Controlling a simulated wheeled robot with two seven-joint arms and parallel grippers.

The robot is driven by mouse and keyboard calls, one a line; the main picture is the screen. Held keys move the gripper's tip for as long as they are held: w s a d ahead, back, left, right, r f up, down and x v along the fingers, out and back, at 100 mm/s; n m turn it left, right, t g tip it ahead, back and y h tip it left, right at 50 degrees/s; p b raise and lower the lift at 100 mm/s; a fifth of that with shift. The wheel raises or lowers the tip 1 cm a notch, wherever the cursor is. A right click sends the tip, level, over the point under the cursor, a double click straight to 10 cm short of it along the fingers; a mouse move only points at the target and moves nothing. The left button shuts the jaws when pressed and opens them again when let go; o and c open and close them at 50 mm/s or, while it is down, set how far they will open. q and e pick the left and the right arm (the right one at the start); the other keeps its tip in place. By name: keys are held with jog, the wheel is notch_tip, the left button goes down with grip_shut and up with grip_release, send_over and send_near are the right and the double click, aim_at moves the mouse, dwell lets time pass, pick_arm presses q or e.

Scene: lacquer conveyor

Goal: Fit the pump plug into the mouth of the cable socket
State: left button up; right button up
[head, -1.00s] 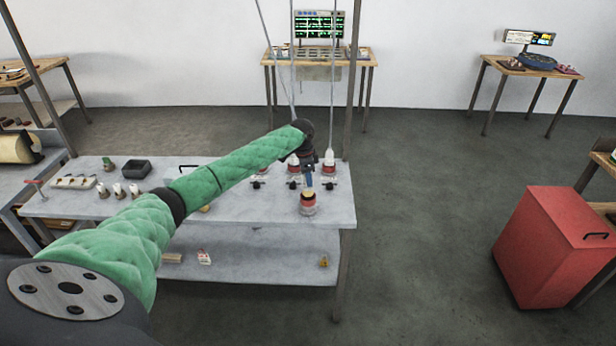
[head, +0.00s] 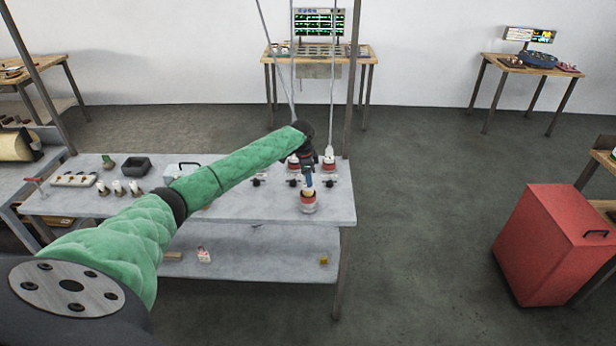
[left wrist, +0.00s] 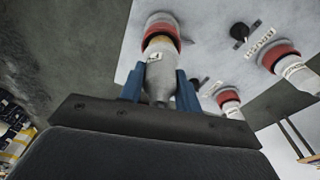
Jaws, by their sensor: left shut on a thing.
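My left gripper (head: 309,180) has blue fingers and points down near the right front of the grey bench. It is shut on the pump plug (left wrist: 158,74), a pale grey body with a small label and a yellowish front part. The cable socket (head: 308,203), white with a red ring, stands on the bench directly below the fingers. In the left wrist view, the plug's front end meets the red ring of the socket (left wrist: 161,22), in line with it. How deep it sits is hidden. My right gripper is not in view.
Similar red-and-white connectors, one here (head: 329,162), stand close behind, some with hanging cables, beside black knobs. A dark open box (head: 136,166) and several small white parts are at the bench's left. A red cabinet (head: 553,246) stands on the floor at right.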

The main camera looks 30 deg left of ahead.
pick_arm(q)
jog(key=shift+f, duration=0.45)
jog(key=shift+f+b, duration=0.3)
jog(key=shift+f, duration=0.4)
jog(key=o, duration=1)
jog(key=shift+o, duration=0.7)
